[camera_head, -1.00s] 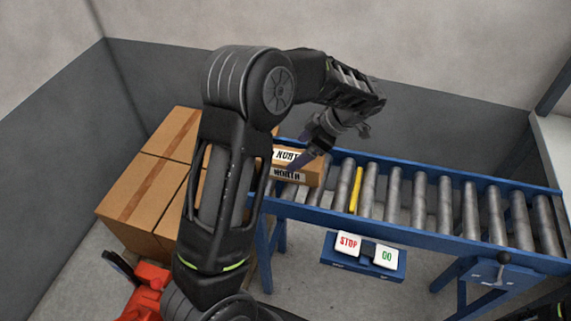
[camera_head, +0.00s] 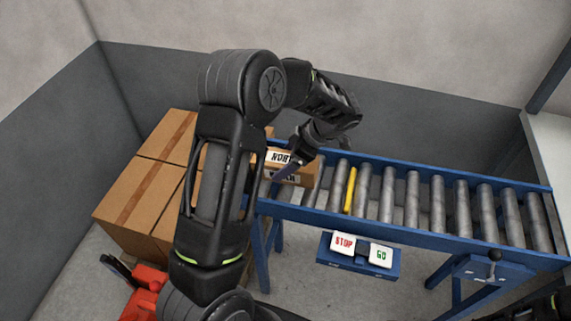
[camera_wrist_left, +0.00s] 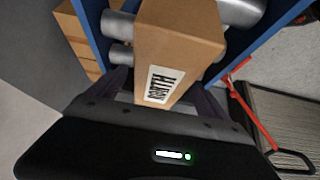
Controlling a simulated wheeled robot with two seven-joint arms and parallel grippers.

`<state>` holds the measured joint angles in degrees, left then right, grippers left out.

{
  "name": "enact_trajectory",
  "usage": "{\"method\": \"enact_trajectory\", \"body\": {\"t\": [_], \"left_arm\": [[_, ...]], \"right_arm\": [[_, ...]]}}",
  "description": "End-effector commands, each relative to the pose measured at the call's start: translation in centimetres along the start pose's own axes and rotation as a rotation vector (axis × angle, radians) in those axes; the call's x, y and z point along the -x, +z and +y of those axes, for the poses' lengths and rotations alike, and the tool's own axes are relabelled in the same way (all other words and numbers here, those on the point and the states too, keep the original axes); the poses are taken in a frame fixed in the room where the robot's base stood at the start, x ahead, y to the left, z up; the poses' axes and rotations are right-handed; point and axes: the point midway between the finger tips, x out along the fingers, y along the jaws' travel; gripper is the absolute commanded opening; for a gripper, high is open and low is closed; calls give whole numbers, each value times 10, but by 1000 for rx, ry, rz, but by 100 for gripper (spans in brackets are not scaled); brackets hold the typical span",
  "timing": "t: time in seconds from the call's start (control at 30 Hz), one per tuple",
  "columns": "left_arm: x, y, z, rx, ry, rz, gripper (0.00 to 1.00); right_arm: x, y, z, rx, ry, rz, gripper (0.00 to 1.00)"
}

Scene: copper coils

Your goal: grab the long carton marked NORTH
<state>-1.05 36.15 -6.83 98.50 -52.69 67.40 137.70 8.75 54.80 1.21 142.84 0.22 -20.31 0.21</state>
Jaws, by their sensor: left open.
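The long carton marked NORTH (camera_head: 300,176) lies at the left end of the roller conveyor in the head view, partly hidden by my left arm and gripper. It is brown with white labels. In the left wrist view the carton (camera_wrist_left: 178,50) fills the upper middle, its NORTH label facing my gripper. My left gripper (camera_head: 285,168) is open at the carton. In the wrist view its dark fingers (camera_wrist_left: 163,92) show low on both sides of the carton's near end; whether they touch it I cannot tell.
The blue-framed roller conveyor (camera_head: 400,237) runs right, its rollers bare past the carton. A yellow strip (camera_head: 350,190) lies between rollers. Stacked brown boxes (camera_head: 135,190) stand at left. A STOP and GO panel (camera_head: 345,262) hangs on the front. A red thing (camera_head: 147,285) is lower left.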

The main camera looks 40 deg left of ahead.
Motion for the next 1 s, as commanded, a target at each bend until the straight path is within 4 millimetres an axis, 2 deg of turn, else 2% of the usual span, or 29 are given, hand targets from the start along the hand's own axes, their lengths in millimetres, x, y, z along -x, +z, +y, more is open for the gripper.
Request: {"method": "enact_trajectory", "body": {"t": [0.07, 0.27, 0.83, 1.0], "left_arm": [[-10, -4, -2, -2, -6, 1, 89], [-31, -1, 0, -1, -1, 0, 89], [-32, 0, 0, 0, 0, 0, 89], [-32, 0, 0, 0, 0, 0, 77]], "right_arm": [[10, 1, -3, -1, 2, -2, 0], [12, 2, -4, -3, 5, -4, 0], [11, 2, -3, -3, 4, -4, 0], [11, 2, -3, -3, 4, -4, 0]]}}
